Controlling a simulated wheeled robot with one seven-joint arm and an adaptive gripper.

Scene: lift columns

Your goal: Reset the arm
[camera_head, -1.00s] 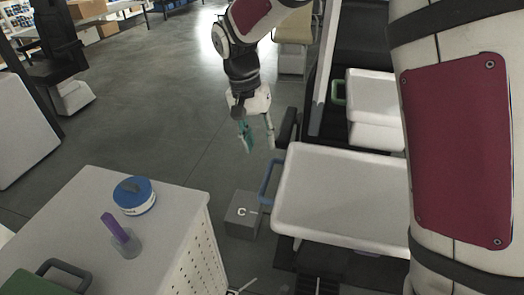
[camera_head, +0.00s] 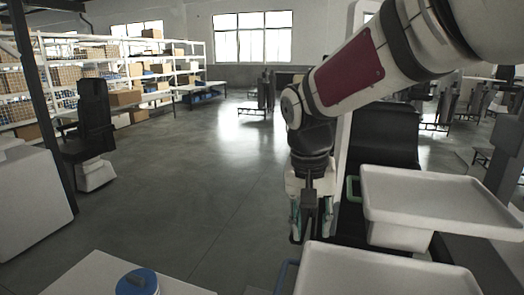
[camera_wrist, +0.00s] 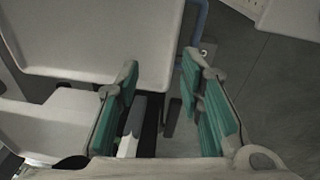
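My arm reaches in from the upper right of the head view. My gripper (camera_head: 297,222) hangs pointing down over the floor, just left of the white trays. In the wrist view my gripper (camera_wrist: 160,95) shows two teal-padded fingers set well apart. Nothing is between them, so it is open and empty. The near white tray (camera_wrist: 100,30) lies beyond the fingertips in the wrist view. That near tray (camera_head: 390,275) is cut off at the bottom of the head view.
Another white tray (camera_head: 440,200) stands at the right. A white surface (camera_head: 90,275) with a blue-lidded round container (camera_head: 138,282) is at the lower left. The middle floor (camera_head: 190,170) is clear.

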